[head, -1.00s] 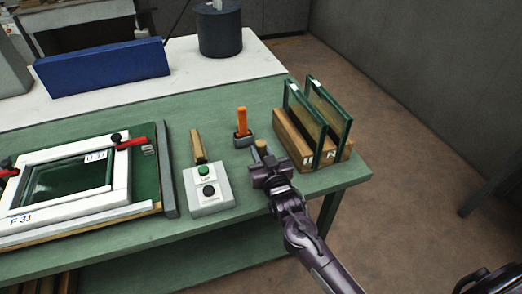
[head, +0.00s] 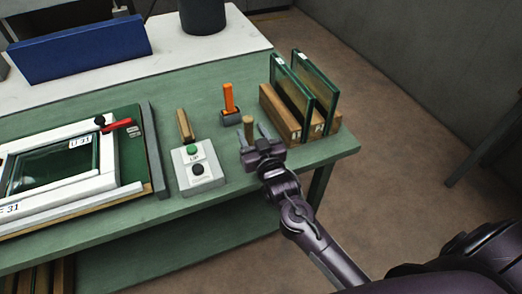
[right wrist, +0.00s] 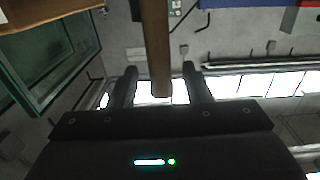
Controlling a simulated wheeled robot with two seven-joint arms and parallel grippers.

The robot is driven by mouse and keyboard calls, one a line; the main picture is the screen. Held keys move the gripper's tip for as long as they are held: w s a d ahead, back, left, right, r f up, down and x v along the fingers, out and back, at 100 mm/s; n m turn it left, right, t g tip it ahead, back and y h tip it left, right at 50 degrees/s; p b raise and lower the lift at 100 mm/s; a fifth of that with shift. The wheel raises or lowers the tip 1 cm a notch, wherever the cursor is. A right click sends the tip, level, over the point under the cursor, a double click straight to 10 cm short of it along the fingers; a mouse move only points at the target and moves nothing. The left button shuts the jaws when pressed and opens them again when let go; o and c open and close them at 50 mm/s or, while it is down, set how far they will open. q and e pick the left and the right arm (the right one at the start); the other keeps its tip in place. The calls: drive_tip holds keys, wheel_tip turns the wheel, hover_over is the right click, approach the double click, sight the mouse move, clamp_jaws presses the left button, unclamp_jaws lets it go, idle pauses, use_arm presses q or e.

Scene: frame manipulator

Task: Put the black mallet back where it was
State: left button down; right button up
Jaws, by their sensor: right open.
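My right gripper (head: 254,136) is open at the right part of the green bench. An upright wooden handle (head: 248,127) stands between its fingers; in the right wrist view the handle (right wrist: 155,40) shows between the two spread fingers, with gaps beside it. The head of this tool is hidden, so I cannot tell whether it is the black mallet. Beside it to the left, an orange-handled tool (head: 229,98) stands upright with a dark block at its foot. Another wooden handle (head: 185,125) leans behind the button box. My left gripper is out of view.
A grey button box (head: 199,170) stands left of my gripper. Wooden blocks holding glass panes (head: 318,88) stand close on the right. A white frame with glass (head: 60,170) lies at the left. The bench front (head: 200,215) is clear.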

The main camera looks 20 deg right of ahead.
drive_tip(key=s+b, duration=0.1)
drive_tip(key=s, duration=0.8)
drive_tip(key=shift+s+b, duration=0.2)
drive_tip(key=shift+b, duration=0.1)
drive_tip(key=s+d+f+n+g, duration=0.1)
drive_tip(key=s+f+g, duration=0.2)
drive_tip(key=f, duration=0.9)
drive_tip(key=s+f+g, duration=0.2)
drive_tip(key=s+f, duration=0.1)
drive_tip(key=f, duration=0.8)
drive_tip(key=s+d+f+n+g, duration=0.1)
drive_tip(key=s+f+g, duration=0.2)
drive_tip(key=f, duration=0.9)
drive_tip(key=s+d+f+g, duration=0.1)
drive_tip(key=s+f+g, duration=0.2)
drive_tip(key=s+f, duration=0.3)
drive_tip(key=s+d+f+g, duration=0.1)
drive_tip(key=s+f+g, duration=0.2)
drive_tip(key=s+f, duration=0.4)
drive_tip(key=s+d+f+g, duration=0.1)
drive_tip(key=s+f+g, duration=0.2)
drive_tip(key=s+f, duration=0.4)
drive_tip(key=s, duration=0.8)
drive_tip(key=shift+s+d, duration=0.25)
drive_tip(key=shift+s, duration=0.15)
drive_tip(key=shift+w, duration=0.15)
